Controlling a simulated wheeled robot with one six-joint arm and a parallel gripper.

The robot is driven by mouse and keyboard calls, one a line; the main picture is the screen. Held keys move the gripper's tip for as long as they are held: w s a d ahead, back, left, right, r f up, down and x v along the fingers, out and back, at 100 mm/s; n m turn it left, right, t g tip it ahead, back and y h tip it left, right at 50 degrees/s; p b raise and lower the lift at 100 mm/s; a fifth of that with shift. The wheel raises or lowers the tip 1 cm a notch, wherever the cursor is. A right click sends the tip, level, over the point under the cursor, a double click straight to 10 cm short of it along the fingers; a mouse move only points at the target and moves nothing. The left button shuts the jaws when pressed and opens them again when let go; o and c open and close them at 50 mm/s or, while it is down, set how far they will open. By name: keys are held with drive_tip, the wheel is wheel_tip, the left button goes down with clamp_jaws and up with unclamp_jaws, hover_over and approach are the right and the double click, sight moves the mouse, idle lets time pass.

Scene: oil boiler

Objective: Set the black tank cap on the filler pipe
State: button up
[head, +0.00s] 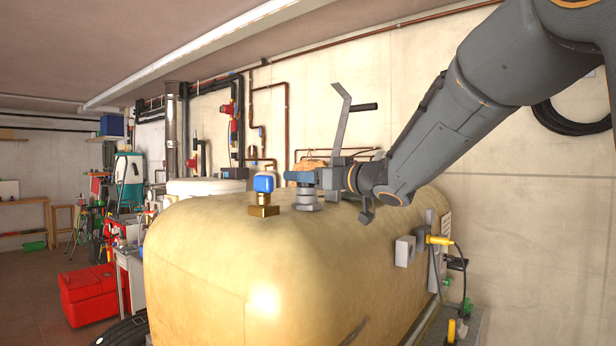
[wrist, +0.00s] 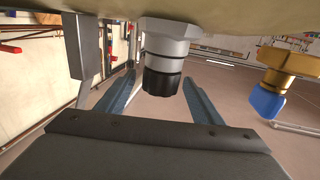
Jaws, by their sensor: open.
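The black tank cap (wrist: 161,83) sits on the end of the grey filler pipe (wrist: 166,45) in the wrist view, where the scene appears upside down. The cap looks in line with the pipe, with a pale band between them. My gripper (wrist: 158,80) is open. Its two blue fingers lie on either side of the cap, with visible gaps. In the head view, my gripper (head: 302,179) is level, just above the grey hex base of the filler pipe (head: 306,200) on top of the tank. The fingers hide the cap there.
The cream oil tank (head: 250,255) lies below my gripper. A brass fitting with a blue cap (head: 264,190) stands close to the left of the filler pipe. An upright grey bar with a black handle (head: 343,120) rises just behind my gripper. Pipes run along the back wall.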

drive_tip(key=b+v, duration=0.2)
drive_tip(key=v, duration=0.6)
idle(0.4)
